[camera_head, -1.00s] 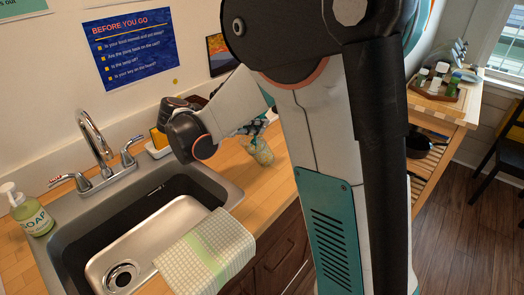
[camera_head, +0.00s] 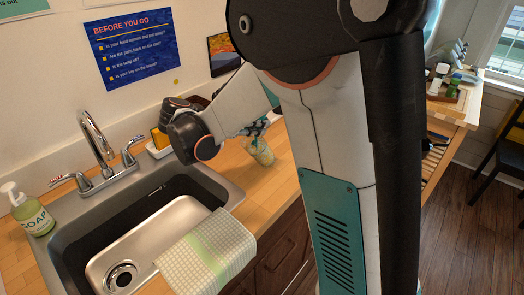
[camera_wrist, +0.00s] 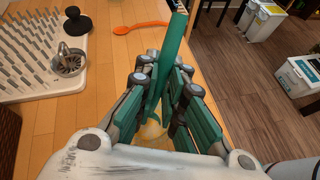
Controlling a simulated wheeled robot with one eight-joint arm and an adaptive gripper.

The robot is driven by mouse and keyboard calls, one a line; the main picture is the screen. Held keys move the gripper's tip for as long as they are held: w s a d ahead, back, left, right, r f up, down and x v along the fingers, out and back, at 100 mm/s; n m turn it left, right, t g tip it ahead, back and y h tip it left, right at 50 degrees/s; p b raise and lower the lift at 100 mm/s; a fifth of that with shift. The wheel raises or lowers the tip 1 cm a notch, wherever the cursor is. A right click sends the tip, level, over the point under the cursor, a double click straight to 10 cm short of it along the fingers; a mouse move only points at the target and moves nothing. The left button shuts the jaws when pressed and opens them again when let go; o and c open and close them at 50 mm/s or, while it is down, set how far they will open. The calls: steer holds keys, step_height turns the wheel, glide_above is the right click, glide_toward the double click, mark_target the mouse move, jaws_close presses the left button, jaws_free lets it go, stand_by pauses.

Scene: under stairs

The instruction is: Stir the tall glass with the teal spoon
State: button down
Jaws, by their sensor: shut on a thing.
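The teal spoon (camera_wrist: 172,50) is held between the fingers of my gripper (camera_wrist: 165,85), its handle sticking up past them in the wrist view. Its lower end goes down toward the tall glass (camera_wrist: 152,134), which is partly hidden by the fingers and holds something yellowish. In the head view the clear tall glass (camera_head: 261,153) stands on the wooden counter right of the sink, directly below my gripper (camera_head: 257,130). The spoon's lower end appears to be in the glass, but its tip is hidden.
An orange spoon (camera_wrist: 142,27) lies on the counter beyond the glass. A white drying rack (camera_wrist: 40,60) holds a metal strainer (camera_wrist: 69,62), with a black round-based object (camera_wrist: 77,22) beside it. The sink (camera_head: 140,240) and a checked towel (camera_head: 207,250) are left of the glass.

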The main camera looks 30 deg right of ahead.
steer(key=p, duration=0.1)
steer(key=y+p, duration=0.1)
steer(key=shift+s+d+r+p, duration=0.1)
steer(key=shift+d+r+p, duration=0.1)
steer(key=shift+d+p, duration=0.15)
steer(key=shift+s+d+r+p, duration=0.15)
steer(key=shift+d+r+p, duration=0.2)
steer(key=shift+r+p, duration=0.9)
steer(key=shift+s+d+r+p, duration=0.3)
steer(key=shift+r+p, duration=0.5)
steer(key=shift+r, duration=0.9)
steer(key=shift+s+d+r+p, duration=0.1)
steer(key=shift+d+r+p, duration=0.35)
steer(key=shift+r+p, duration=0.8)
steer(key=shift+r, duration=0.15)
steer(key=shift+r, duration=0.1)
steer(key=shift+r+p, duration=1.25)
steer(key=shift+r, duration=0.75)
